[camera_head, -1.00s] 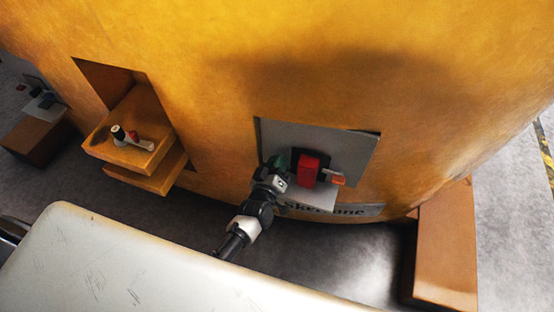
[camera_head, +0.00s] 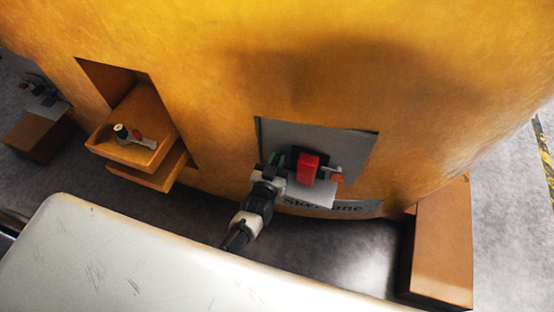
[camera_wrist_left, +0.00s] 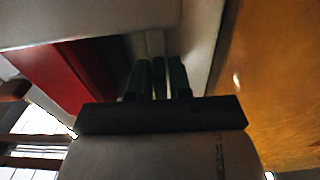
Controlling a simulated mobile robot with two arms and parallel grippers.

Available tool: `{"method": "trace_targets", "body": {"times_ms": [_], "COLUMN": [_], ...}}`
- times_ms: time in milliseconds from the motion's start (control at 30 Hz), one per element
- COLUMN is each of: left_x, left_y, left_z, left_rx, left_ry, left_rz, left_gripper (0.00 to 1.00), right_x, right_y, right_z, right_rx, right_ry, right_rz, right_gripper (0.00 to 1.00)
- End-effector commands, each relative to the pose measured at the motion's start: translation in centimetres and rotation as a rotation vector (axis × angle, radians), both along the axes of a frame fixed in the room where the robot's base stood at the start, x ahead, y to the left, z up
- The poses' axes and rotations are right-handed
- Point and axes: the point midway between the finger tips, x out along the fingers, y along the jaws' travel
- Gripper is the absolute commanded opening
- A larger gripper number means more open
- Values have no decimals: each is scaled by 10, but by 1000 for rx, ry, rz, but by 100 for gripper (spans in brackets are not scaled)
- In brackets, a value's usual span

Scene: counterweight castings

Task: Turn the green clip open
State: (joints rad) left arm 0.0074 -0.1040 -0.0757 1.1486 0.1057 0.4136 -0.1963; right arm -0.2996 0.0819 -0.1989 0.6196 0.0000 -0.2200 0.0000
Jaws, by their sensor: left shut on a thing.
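The green clip (camera_head: 280,159) is on the left of a grey panel set in the yellow casting, and is partly covered by my gripper. My left gripper (camera_head: 273,168) reaches up to it from below and is shut on it. In the left wrist view, the dark jaws (camera_wrist_left: 158,80) stand close together with green between them, too dark to separate clearly. My right gripper is not in view.
A red block (camera_head: 308,167) sits just right of the clip, also seen in the left wrist view (camera_wrist_left: 62,72). An orange-tipped lever (camera_head: 336,177) is beyond it. The grey panel (camera_head: 345,147) surrounds them. A yellow ledge (camera_head: 150,160) holds small parts.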

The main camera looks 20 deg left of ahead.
Motion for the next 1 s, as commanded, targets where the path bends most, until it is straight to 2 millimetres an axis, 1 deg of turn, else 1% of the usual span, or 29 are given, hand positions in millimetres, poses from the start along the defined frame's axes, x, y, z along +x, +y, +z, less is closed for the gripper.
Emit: {"method": "trace_targets", "body": {"times_ms": [500, 533, 633, 667, 900, 1000], "left_x": [-1, -1, -1, -1, -1, -6], "left_y": [0, 0, 0, 0, 0, 0], "left_z": [-1, -1, -1, -1, -1, -1], "left_rx": [23, 23, 22, 22, 20, 20], "left_ry": [2, 2, 2, 1, 0, 1], "left_rz": [-1, -1, -1, -1, 0, 0], "left_gripper": [0, 21, 36, 38, 38, 38], "right_x": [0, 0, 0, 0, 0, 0], "right_y": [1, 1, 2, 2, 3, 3], "right_z": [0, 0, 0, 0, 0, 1], "right_rx": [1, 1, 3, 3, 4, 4], "right_ry": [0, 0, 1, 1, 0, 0], "right_rz": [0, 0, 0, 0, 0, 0], "right_gripper": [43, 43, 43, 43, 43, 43]}}
